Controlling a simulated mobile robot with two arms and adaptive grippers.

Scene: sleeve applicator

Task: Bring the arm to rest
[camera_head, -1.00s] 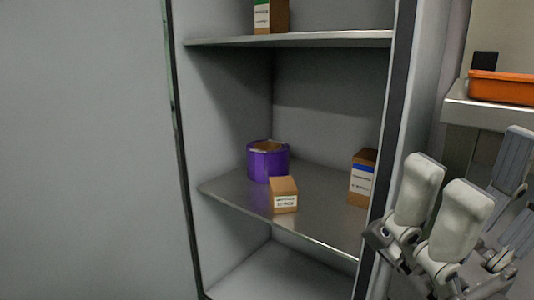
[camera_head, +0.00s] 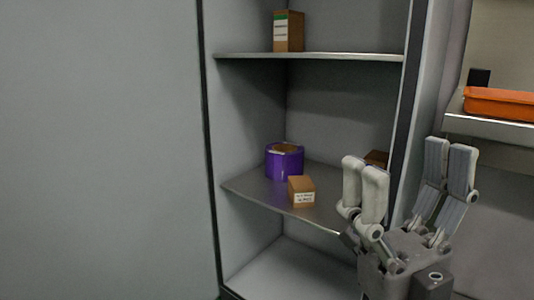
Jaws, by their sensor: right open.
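My right gripper (camera_head: 408,185) is at the lower right in the head view, in front of the cabinet's right edge. Its fingers point up and stand wide apart, with nothing between them. My left gripper does not show. The open cabinet (camera_head: 312,56) has several shelves. A purple roll (camera_head: 287,165) stands on the middle shelf, with a small labelled brown box (camera_head: 301,191) in front of it. Another brown box (camera_head: 376,158) on that shelf is mostly hidden behind my right gripper's fingers.
A brown box with a green and white label (camera_head: 289,32) stands on the upper shelf. An orange tray (camera_head: 500,104) lies on a ledge (camera_head: 490,127) at the right. A plain grey panel (camera_head: 100,150) fills the left side.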

